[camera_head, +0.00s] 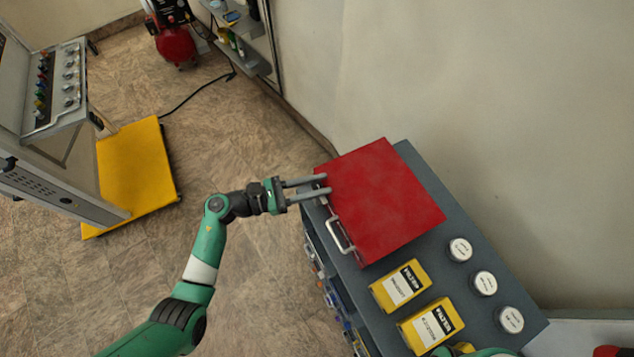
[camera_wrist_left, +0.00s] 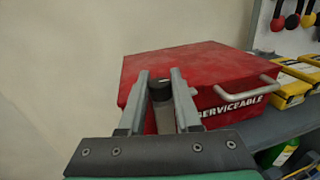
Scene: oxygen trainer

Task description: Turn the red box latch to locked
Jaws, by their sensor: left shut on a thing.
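The red box (camera_head: 385,200) sits closed on a grey-blue bench top, with a metal handle (camera_head: 340,235) on its front. In the left wrist view the red box (camera_wrist_left: 215,75) shows the word "SERVICEABLE" on its front face. My left gripper (camera_head: 327,184) is at the front left of the box. Its two fingers are shut on the latch (camera_wrist_left: 161,100), a grey piece with a dark top in the left wrist view. The fingers hide part of the latch, and I cannot read its setting.
Two yellow filter boxes (camera_head: 401,286) (camera_head: 431,325) and several white round-topped items (camera_head: 485,283) stand on the bench (camera_head: 470,330), right of the red box. A wall runs behind the bench. Free floor lies to the left, with a yellow platform (camera_head: 135,170) beyond.

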